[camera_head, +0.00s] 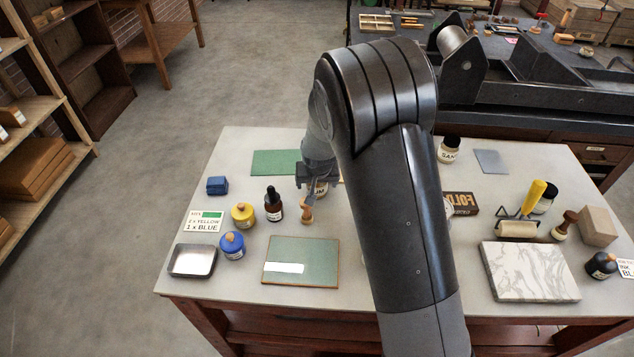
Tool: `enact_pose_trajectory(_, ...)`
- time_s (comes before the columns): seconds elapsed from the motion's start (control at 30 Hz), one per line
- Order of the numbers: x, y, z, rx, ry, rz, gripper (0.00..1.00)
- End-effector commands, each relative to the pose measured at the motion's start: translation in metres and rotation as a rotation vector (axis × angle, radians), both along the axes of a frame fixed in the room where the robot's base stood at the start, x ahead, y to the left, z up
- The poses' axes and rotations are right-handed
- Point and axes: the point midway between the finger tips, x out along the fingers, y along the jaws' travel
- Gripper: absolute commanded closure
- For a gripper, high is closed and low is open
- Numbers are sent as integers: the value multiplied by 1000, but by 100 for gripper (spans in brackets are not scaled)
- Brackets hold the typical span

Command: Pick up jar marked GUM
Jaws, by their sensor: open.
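My gripper (308,183) is open and points down over the left half of the table, at the end of my dark arm. A jar with a pale label (320,189) stands right at my gripper, mostly hidden by it; I cannot read its label or tell whether it lies between the fingers. No label reading GUM can be made out. A dark-lidded jar (448,150) right of my arm has a label starting "SAN". Another pale jar edge (447,208) shows beside my arm, its label hidden.
Close to my gripper stand a wooden-handled tool (307,211) and a dropper bottle (273,205). Yellow (243,214) and blue (232,245) pots are farther left. A green-topped slab (301,262) lies in front; a marble slab (529,271) lies right.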

Motion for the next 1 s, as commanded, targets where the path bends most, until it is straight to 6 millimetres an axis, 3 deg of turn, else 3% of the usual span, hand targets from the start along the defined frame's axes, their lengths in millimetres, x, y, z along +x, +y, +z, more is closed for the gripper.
enact_pose_trajectory(0.13, 4, 0, -10, 0, 0, -1, 19)
enact_pose_trajectory(0.4, 5, 0, -11, 0, -1, 0, 21)
enact_pose_trajectory(1.0, 5, 0, -11, 0, -1, 0, 70)
